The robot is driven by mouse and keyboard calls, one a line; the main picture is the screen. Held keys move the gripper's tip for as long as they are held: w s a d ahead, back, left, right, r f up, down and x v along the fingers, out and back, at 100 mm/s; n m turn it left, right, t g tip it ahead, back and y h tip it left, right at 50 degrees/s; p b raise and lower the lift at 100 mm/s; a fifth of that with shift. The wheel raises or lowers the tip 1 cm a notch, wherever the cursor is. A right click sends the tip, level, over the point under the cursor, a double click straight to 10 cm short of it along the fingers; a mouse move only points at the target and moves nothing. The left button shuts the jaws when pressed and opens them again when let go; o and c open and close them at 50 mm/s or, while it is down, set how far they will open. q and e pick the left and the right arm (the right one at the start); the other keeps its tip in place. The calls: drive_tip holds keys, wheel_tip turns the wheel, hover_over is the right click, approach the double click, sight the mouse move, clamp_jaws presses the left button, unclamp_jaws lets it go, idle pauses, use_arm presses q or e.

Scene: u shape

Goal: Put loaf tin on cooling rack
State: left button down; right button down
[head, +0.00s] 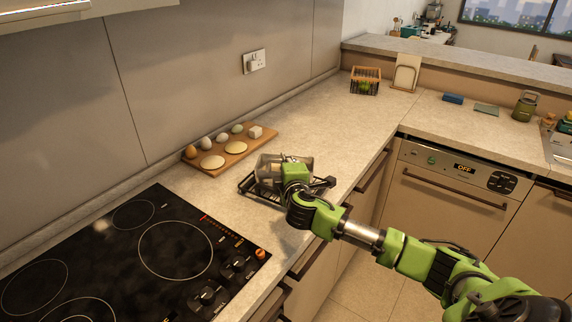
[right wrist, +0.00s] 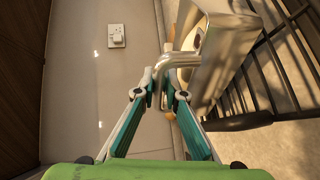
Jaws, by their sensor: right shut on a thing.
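The grey metal loaf tin (head: 268,164) is over the black wire cooling rack (head: 247,188) on the counter, right of the hob. I cannot tell whether it touches the rack's wires. My right gripper (head: 288,178) is at the tin's near side and hides part of it and of the rack. In the right wrist view, my right gripper (right wrist: 164,88) is shut on the tin's bent metal handle. The tin's body (right wrist: 212,55) shows just beyond, with the rack's wires (right wrist: 268,75) to its right. My left gripper is in neither view.
A black hob (head: 130,255) lies to the left of the rack. A wooden board (head: 232,158) with several eggs and pale rounds is behind it. A wire basket (head: 365,80) stands at the far corner. The counter between rack and basket is clear.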

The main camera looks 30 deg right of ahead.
drive_tip(key=shift+f, duration=0.4)
drive_tip(key=c, duration=2.1)
unclamp_jaws()
drive_tip(key=shift+f, duration=0.15)
drive_tip(key=shift+c, duration=0.2)
drive_tip(key=shift+o, duration=0.3)
drive_tip(key=shift+s+a, duration=0.3)
drive_tip(key=shift+s, duration=0.25)
drive_tip(key=b+v, duration=0.1)
drive_tip(key=v, duration=1)
drive_tip(key=shift+r+b, duration=0.2)
drive_tip(key=shift+b, duration=0.2)
drive_tip(key=shift+d, duration=0.1)
